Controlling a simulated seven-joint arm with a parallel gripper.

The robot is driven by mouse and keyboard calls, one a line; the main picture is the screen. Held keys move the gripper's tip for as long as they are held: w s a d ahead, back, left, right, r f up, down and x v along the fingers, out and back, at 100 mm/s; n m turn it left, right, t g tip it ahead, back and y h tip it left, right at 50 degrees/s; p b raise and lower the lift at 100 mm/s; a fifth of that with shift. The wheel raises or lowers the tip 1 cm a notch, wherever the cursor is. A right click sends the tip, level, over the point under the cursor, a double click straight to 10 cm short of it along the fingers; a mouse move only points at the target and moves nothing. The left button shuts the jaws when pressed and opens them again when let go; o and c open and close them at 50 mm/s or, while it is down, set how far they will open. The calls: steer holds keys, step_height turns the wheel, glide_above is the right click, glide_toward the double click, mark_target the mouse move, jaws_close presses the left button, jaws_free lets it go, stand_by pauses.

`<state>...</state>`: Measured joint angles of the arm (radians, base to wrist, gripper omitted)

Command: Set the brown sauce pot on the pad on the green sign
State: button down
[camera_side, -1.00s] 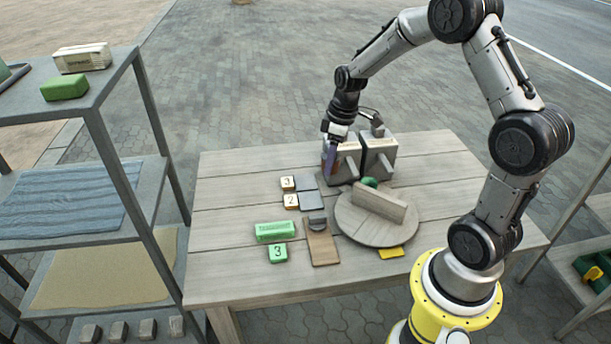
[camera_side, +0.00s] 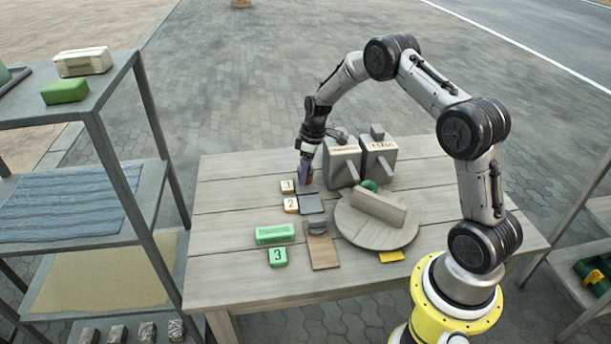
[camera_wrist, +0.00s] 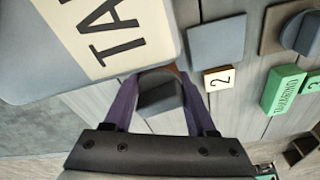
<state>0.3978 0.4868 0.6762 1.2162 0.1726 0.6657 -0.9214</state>
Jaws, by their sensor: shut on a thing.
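My gripper (camera_side: 304,178) has purple fingers and is shut on a small pot (camera_wrist: 160,94), grey-dark with a brown edge, in the wrist view. In the side view it is low at the table's back left, beside the block marked 1 (camera_side: 287,186), and the fingers hide the pot. The green sign (camera_side: 275,234) lies at the front left, above a green block marked 3 (camera_side: 278,257). To its right is a brown pad (camera_side: 324,254) with a grey lidded pot (camera_side: 317,227) at its back end. The green sign also shows in the wrist view (camera_wrist: 283,90).
A grey pad (camera_side: 312,204) lies beside the block marked 2 (camera_side: 291,205). Two grey labelled boxes (camera_side: 342,162) stand right of my gripper. A round wooden board (camera_side: 377,235) bearing a wooden block fills the middle. The table's left edge is clear.

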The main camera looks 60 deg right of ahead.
steer(key=shift+f, duration=0.75)
steer(key=shift+f, duration=0.1)
steer(key=shift+c, duration=1)
jaws_free()
